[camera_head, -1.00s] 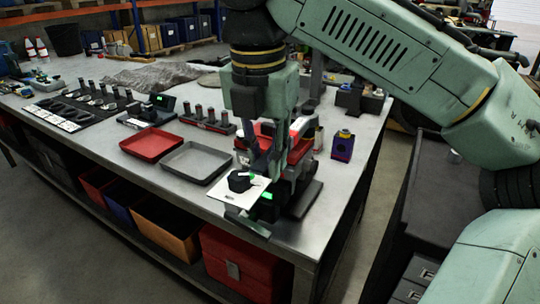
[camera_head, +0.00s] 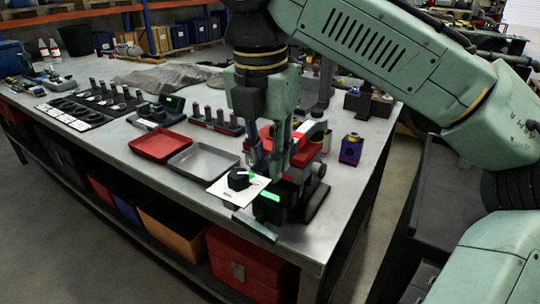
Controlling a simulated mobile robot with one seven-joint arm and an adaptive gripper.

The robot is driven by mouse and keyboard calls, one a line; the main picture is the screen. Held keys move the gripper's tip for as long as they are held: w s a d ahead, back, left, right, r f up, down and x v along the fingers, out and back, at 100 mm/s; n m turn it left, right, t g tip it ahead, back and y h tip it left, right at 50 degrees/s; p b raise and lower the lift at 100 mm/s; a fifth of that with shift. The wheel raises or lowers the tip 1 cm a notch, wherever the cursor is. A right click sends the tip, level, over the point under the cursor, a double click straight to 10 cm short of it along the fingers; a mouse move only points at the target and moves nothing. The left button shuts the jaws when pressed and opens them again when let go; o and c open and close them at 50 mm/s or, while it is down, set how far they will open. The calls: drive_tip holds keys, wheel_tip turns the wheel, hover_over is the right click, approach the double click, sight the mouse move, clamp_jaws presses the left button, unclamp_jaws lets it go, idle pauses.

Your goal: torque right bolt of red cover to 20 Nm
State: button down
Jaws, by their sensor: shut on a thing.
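The red cover (camera_head: 307,131) sits on a dark assembly near the table's front right corner. My gripper (camera_head: 272,168) points down in front of it and hides its left part and bolts. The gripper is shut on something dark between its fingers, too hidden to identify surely. Below the fingers are a white plate (camera_head: 226,193) with a black round piece (camera_head: 239,179) on it, and a bright green display (camera_head: 269,196). I cannot tell whether a tool touches the right bolt.
A red tray (camera_head: 135,147) and a grey tray (camera_head: 173,166) lie to the left. A rack of sockets (camera_head: 216,125) stands behind them. A purple block (camera_head: 350,150) with a yellow top stands to the right. The table's front edge is close below.

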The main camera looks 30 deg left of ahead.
drive_tip(key=shift+a, duration=0.2)
drive_tip(key=shift+a+m, duration=0.3)
drive_tip(key=shift+a, duration=0.1)
drive_tip(key=shift+a, duration=0.1)
drive_tip(key=shift+w+a, duration=0.1)
drive_tip(key=shift+a, duration=0.25)
drive_tip(key=shift+m, duration=0.3)
drive_tip(key=shift+a, duration=0.45)
drive_tip(key=shift+w+a+m, duration=0.1)
drive_tip(key=shift+m, duration=0.2)
drive_tip(key=shift+a, duration=0.3)
